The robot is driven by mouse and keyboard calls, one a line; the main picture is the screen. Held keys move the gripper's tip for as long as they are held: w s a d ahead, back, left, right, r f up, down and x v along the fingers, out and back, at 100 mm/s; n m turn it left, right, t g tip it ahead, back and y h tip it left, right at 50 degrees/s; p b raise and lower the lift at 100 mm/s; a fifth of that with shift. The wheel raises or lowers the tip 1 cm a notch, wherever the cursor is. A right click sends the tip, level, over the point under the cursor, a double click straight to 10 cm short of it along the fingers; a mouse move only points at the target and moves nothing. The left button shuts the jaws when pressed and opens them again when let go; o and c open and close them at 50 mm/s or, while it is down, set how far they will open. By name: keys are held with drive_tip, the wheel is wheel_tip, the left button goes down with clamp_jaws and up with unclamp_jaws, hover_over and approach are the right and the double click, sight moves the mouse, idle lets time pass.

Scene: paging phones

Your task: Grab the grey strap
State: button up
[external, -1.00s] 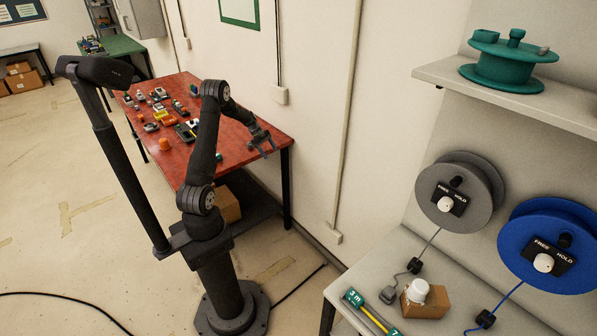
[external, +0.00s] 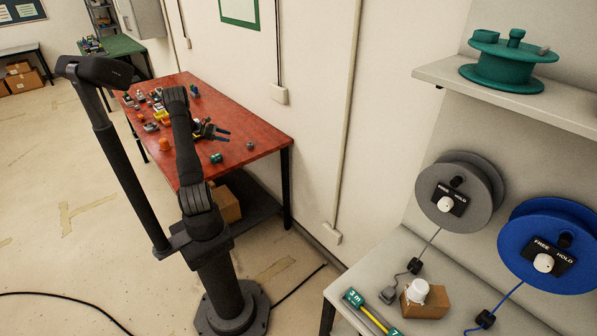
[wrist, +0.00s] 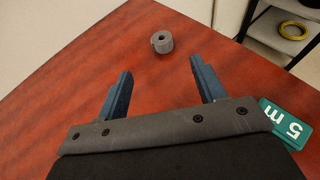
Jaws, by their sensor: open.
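A small grey roll (external: 250,144), which looks like the coiled grey strap, lies on the red table (external: 262,130) near its right end. In the wrist view the grey roll (wrist: 162,42) sits beyond my fingertips, roughly centred between them and apart from them. My gripper (external: 226,134) is above the table, to the left of the roll, with its fingers pointing right. Its two blue fingers are spread and empty in the wrist view (wrist: 160,70).
A teal "5 m" tag (wrist: 284,122) lies at the right of my gripper. Several small items crowd the table's left part. A grey reel (external: 468,188) and a blue reel (external: 560,225) stand at the right bench. Table around the roll is clear.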

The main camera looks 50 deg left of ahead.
approach(250, 143)
drive_tip(key=x, duration=0.5)
drive_tip(key=shift+r, duration=0.25)
drive_tip(key=x, duration=0.5)
drive_tip(key=shift+f, duration=0.3)
drive_tip(key=c, duration=1)
